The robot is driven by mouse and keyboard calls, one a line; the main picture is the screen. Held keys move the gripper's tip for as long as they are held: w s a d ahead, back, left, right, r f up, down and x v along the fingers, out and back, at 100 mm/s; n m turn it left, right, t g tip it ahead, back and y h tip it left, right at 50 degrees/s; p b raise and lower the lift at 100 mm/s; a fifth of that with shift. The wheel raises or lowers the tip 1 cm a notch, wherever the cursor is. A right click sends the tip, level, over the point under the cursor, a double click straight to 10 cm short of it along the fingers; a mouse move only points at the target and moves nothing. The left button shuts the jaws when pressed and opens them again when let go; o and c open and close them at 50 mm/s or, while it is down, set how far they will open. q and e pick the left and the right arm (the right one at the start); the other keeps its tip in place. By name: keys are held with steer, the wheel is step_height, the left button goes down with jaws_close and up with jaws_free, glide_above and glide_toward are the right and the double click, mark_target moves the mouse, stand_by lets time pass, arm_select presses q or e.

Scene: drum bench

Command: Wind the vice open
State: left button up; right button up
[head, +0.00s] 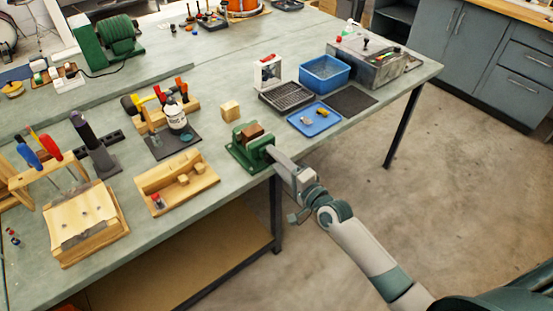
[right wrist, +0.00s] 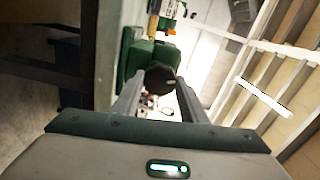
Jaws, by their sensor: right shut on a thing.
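The green vice (head: 240,158) is at the front edge of the bench, with a reddish-brown piece (head: 252,131) at its jaws. In the right wrist view the vice's green body (right wrist: 135,55) is straight ahead. My right gripper (head: 271,151) reaches the vice's front from the right. In the wrist view its two fingers (right wrist: 160,88) are shut on a dark rounded part (right wrist: 161,77) at the vice's front, seemingly the handle. The gripper hides the handle in the head view, and the jaw gap is hard to make out. My left gripper is out of view.
A wooden tray (head: 152,186) with small blocks lies left of the vice, and a loose wooden cube (head: 230,110) behind it. A blue tray (head: 328,121), a dark mesh tray (head: 287,98) and a blue bin (head: 325,74) stand to the right. The floor in front is clear.

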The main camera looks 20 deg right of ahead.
steer(key=n+p, duration=0.1)
steer(key=n, duration=0.9)
steer(key=shift+r+n+p, duration=0.2)
steer(key=shift+n+p, duration=0.1)
steer(key=shift+p, duration=0.05)
stand_by(0.3)
steer(key=o, duration=1)
steer(key=shift+a, duration=0.1)
steer(key=shift+o, duration=0.2)
steer(key=shift+w+f, duration=0.1)
steer(key=shift+w, duration=0.05)
steer(key=b+v, duration=0.4)
steer(key=v, duration=1.3)
steer(key=shift+s, duration=0.2)
